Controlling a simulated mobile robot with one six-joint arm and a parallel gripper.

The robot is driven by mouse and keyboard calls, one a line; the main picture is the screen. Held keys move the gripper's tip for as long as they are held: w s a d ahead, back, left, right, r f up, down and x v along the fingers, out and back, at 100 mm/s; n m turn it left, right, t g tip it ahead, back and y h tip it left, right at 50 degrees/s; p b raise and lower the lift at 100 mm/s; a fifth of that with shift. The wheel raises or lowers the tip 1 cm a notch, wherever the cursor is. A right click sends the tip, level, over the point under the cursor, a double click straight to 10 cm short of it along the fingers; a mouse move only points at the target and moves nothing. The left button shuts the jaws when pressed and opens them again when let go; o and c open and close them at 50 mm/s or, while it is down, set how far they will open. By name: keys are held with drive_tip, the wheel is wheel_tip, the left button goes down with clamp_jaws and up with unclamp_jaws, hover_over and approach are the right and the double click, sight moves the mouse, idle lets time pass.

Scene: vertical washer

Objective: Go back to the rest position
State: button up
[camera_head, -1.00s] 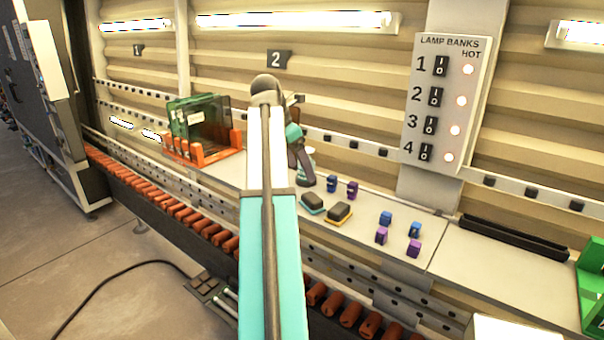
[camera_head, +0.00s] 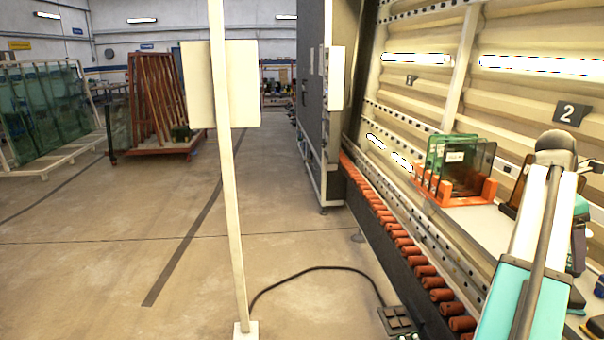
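My arm (camera_head: 530,245), teal and white, rises from the lower right of the head view to a dark rounded joint (camera_head: 556,145). Behind it, parts of a teal and dark shape (camera_head: 580,225) show at the right edge, and I cannot tell what they belong to. I cannot make out my gripper's fingers, so neither their opening nor anything held shows. The arm stands in front of the washer's pale ledge (camera_head: 490,222).
Glass panes (camera_head: 462,165) stand in an orange rack (camera_head: 483,190) on the ledge. Orange rollers (camera_head: 405,243) line the washer. A white post (camera_head: 228,200) stands on the floor ahead; a black cable (camera_head: 320,268) runs to a foot pedal (camera_head: 397,320). Open floor (camera_head: 120,250) lies left.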

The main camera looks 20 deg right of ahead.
drive_tip(key=w+a+f+n+y+b, duration=0.1)
drive_tip(key=w+a+f+n, duration=0.1)
drive_tip(key=w+a+f, duration=0.6)
drive_tip(key=w+a+f+n+y+b, duration=0.1)
drive_tip(key=w+a+f+n+b, duration=0.15)
drive_tip(key=w+f, duration=0.9)
drive_tip(key=w+a+f+n+g+b, duration=0.1)
drive_tip(key=w+a+f, duration=0.1)
drive_tip(key=a+f, duration=0.9)
drive_tip(key=w+a+f+n+g, duration=0.1)
drive_tip(key=w+a+f+n, duration=0.1)
drive_tip(key=a+f, duration=0.9)
drive_tip(key=s+a+f+m+g+b, duration=0.1)
drive_tip(key=s+a+f, duration=0.3)
drive_tip(key=a+f, duration=0.65)
drive_tip(key=s+a+f+g+b, duration=0.15)
drive_tip(key=s+a+f, duration=0.4)
drive_tip(key=f, duration=0.75)
drive_tip(key=s+a+f+m+t+y+b, duration=0.1)
drive_tip(key=s+a+f+m, duration=1.2)
drive_tip(key=m, duration=0.4)
drive_tip(key=shift+s+a+f+y, duration=0.15)
drive_tip(key=shift+s+a+y, duration=0.15)
drive_tip(key=shift+s+a, duration=0.25)
